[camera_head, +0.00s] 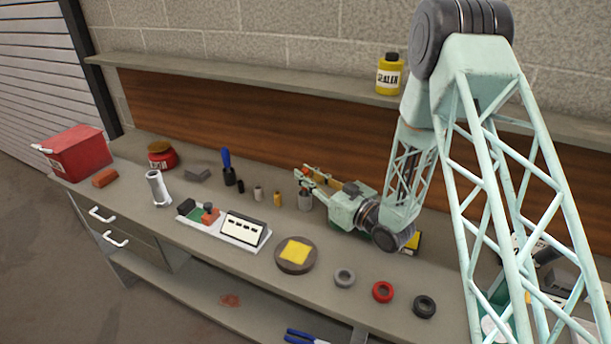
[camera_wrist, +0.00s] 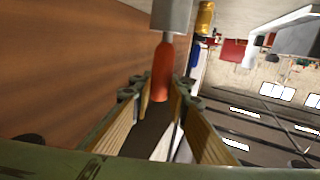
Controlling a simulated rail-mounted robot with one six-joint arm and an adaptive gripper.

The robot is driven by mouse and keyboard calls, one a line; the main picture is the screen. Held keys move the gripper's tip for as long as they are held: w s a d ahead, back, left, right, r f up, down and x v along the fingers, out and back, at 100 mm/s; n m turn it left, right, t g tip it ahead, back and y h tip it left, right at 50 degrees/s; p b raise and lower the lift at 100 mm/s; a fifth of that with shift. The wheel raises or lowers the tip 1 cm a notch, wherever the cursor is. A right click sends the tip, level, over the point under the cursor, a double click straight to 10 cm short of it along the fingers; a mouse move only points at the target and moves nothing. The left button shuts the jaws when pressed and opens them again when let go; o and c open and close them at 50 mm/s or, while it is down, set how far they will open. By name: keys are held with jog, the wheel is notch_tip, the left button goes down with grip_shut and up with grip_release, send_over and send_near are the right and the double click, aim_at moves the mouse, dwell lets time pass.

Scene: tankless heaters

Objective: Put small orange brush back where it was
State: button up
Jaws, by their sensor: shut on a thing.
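The small orange brush (camera_wrist: 163,70) shows its orange handle in the wrist view, between the two fingers of my gripper (camera_wrist: 160,92). The handle runs into a grey cylinder (camera_wrist: 172,14), so the bristle end is hidden. In the head view my gripper (camera_head: 306,180) reaches in from the right, low over the bench, and is shut on the orange handle. The same grey cylinder (camera_head: 305,202) shows directly below the fingers and appears to stand on the bench. The handle is mostly covered by the fingers in the head view.
Left of the grey cylinder stand a brass cylinder (camera_head: 277,199), a pale cylinder (camera_head: 258,194) and a blue-handled brush (camera_head: 227,160). A round dish with a yellow pad (camera_head: 296,252) lies in front. A shelf (camera_head: 250,80) runs along the wall behind, with a yellow sealer bottle (camera_head: 389,76).

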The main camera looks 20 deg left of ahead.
jog(key=o, duration=0.8)
jog(key=shift+o, duration=0.2)
jog(key=shift+r, duration=0.15)
jog(key=p+v, duration=0.1)
jog(key=v, duration=1.1)
jog(key=shift+r, duration=0.1)
dwell(0.5)
